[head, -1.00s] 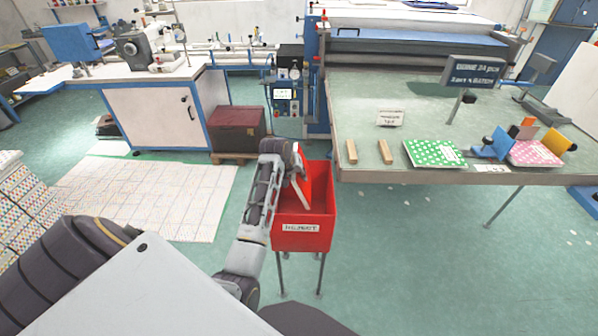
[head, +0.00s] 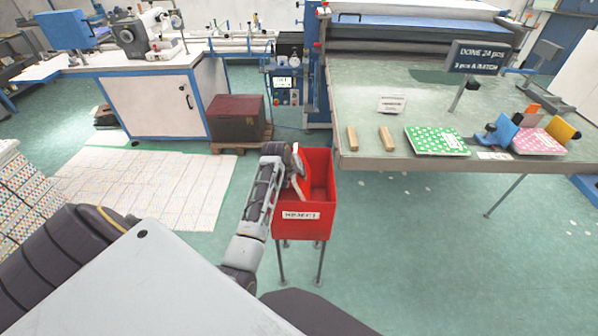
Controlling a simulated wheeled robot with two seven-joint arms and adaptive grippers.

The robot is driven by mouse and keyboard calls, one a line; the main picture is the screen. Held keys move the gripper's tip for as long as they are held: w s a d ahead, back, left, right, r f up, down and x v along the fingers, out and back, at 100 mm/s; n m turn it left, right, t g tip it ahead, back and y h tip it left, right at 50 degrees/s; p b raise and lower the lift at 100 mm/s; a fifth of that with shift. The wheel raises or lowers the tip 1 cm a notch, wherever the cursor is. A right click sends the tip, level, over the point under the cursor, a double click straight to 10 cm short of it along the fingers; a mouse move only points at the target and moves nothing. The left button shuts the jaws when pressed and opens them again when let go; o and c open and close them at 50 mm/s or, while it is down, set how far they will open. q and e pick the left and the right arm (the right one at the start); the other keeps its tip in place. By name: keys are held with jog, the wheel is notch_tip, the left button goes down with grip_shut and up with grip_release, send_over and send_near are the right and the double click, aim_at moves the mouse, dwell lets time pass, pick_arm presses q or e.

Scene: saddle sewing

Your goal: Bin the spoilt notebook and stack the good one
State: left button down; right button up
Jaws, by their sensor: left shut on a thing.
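My left gripper (head: 297,172) is at the left side of the red bin (head: 303,222), whose label appears to read "REJECT". It is shut on a thin, pale-edged notebook (head: 300,189), seen nearly edge-on at the bin's opening; its cover is mostly hidden. A green notebook with white dots (head: 437,141) lies flat on the table at the right. A pink patterned notebook (head: 540,142) lies further right, among blue, orange and yellow upright pieces. My right gripper is not in view.
Two wooden blocks (head: 386,138) lie on the green table (head: 365,92), left of the green notebook. A small sign (head: 392,104) stands behind them. A dark "DONE" sign (head: 478,58) stands further back. A dark red box (head: 237,118) is behind the bin.

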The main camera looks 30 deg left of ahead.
pick_arm(q)
jog(key=shift+f+b, duration=0.9)
jog(key=shift+f, duration=1.95)
jog(key=c, duration=1.3)
grip_release()
jog(key=shift+o, duration=0.3)
jog(key=shift+f, duration=0.15)
jog(key=shift+r, duration=0.2)
